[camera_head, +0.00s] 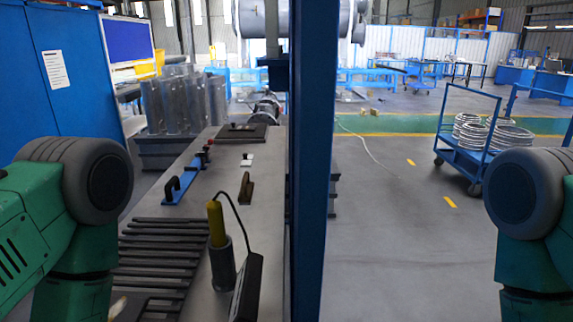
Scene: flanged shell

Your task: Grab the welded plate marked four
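I cannot make out a welded plate with a four marked on it. A grey workbench (205,221) stands ahead, left of centre, and several dark flat bars (160,246) lie side by side at its near left. A dark flat plate (241,132) lies at the bench's far end, with no readable mark. My green and grey arm links show at the left and right edges. Neither gripper is in view.
A blue post (310,160) rises beside the bench's right side. A yellow-handled tool (216,224) stands in a grey cylinder (222,265) on the bench. A blue clamp (182,184) lies behind. A blue cart (466,158) holds wire coils at right. Floor between is mostly clear.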

